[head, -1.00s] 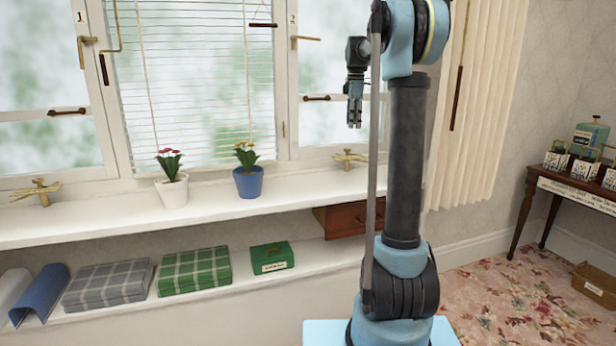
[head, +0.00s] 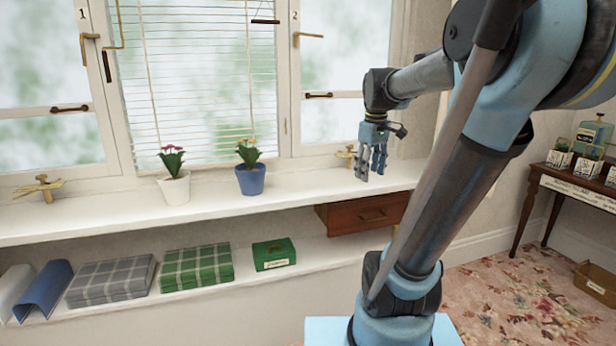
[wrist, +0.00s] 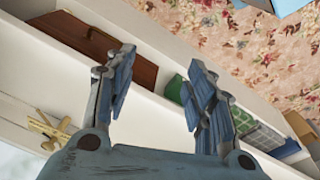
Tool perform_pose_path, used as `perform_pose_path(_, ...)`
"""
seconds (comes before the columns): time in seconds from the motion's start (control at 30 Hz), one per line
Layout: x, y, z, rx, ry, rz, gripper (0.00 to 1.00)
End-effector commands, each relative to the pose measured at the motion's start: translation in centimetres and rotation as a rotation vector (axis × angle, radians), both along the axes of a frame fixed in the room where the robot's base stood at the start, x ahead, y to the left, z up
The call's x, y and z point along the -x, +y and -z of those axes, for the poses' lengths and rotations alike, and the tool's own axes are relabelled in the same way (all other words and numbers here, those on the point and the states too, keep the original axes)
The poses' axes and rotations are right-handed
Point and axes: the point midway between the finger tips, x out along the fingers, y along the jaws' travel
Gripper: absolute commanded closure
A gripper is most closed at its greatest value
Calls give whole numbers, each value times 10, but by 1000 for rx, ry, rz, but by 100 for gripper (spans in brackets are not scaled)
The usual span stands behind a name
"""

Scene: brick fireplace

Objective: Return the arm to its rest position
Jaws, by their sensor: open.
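My gripper (head: 373,170) hangs fingers-down over the right part of the white window sill, in front of the window. Its fingers are apart, with nothing between them. In the wrist view my gripper (wrist: 160,85) also shows open and empty, with the sill and lower shelf beyond it. My arm leans in from the right of the head view, bent at the elbow.
A white pot (head: 174,188) and a blue pot (head: 250,180) with flowers stand on the sill. A brown drawer (head: 362,214) sits beneath it. A green box (head: 274,254) and folded blankets (head: 197,268) lie on the lower shelf. A dark side table (head: 570,185) stands right.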

Motion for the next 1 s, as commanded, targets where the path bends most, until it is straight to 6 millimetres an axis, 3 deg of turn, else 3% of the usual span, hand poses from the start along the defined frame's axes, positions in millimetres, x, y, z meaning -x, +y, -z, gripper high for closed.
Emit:
perform_pose_path(0.03,17,0,12,-5,-4,41,51)
perform_pose_path(0.3,87,-1,76,-40,-30,278,51)
perform_pose_path(0.6,151,-1,152,-83,-55,521,51)
perform_pose_path(0.8,170,-1,179,-99,-63,604,51)
perform_pose_path(1.0,172,-1,183,-101,-64,619,51)
